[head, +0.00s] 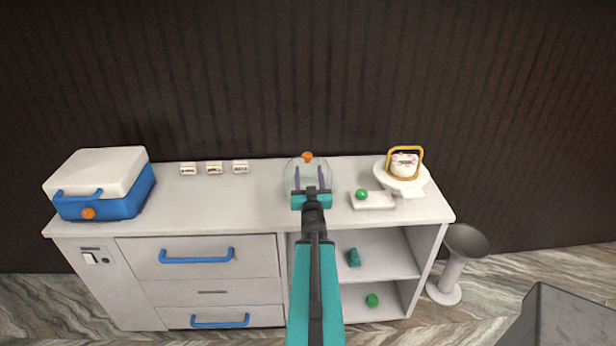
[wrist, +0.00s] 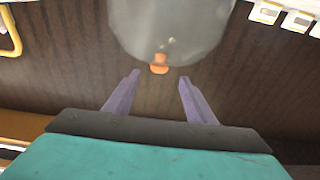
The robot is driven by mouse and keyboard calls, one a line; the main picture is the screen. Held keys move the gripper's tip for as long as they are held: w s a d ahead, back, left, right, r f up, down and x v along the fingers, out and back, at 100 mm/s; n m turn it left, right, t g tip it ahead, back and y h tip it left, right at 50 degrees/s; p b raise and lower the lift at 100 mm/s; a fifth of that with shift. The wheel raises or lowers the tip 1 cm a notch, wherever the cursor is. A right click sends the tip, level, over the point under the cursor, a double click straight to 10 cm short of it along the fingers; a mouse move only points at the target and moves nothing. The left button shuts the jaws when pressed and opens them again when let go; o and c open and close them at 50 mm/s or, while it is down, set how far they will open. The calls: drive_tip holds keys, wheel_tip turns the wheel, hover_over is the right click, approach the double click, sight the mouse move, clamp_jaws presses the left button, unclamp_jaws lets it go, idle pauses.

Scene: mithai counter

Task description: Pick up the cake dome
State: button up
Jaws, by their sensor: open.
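The cake dome (head: 290,178) is a clear, see-through dome with an orange knob (head: 307,156) on top. It stands on the counter near its middle, partly behind my gripper in the head view. My gripper (head: 310,172) is open, with two purple fingers in front of the dome. In the wrist view the dome (wrist: 172,25) hangs at the top of the picture and its orange knob (wrist: 159,65) is just beyond the fingertips. The gripper (wrist: 158,75) is open there, with the knob roughly centred between its fingers and not gripped.
A blue and white cooler box (head: 105,190) stands at the left. Small label cards (head: 214,168) line the back. At the right are a green ball (head: 361,194) on a white block (head: 373,201), and a scale (head: 410,188) with a gold-handled basket (head: 404,165).

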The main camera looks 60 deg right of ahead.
sight(308, 159)
drive_tip(key=shift+w+d+b, duration=0.35)
drive_tip(key=shift+d+b, duration=0.25)
drive_tip(key=shift+b, duration=1.9)
drive_tip(key=b+x, duration=0.2)
drive_tip(key=b, duration=0.4)
drive_tip(key=shift+w+a+f, duration=0.1)
drive_tip(key=shift+w+d+r+b, duration=0.15)
drive_tip(key=shift+d+r+b, duration=0.2)
drive_tip(key=shift+b, duration=1.4)
drive_tip(key=shift+d, duration=0.1)
drive_tip(key=shift+p+x, duration=0.6)
drive_tip(key=shift+x, duration=1.95)
clamp_jaws()
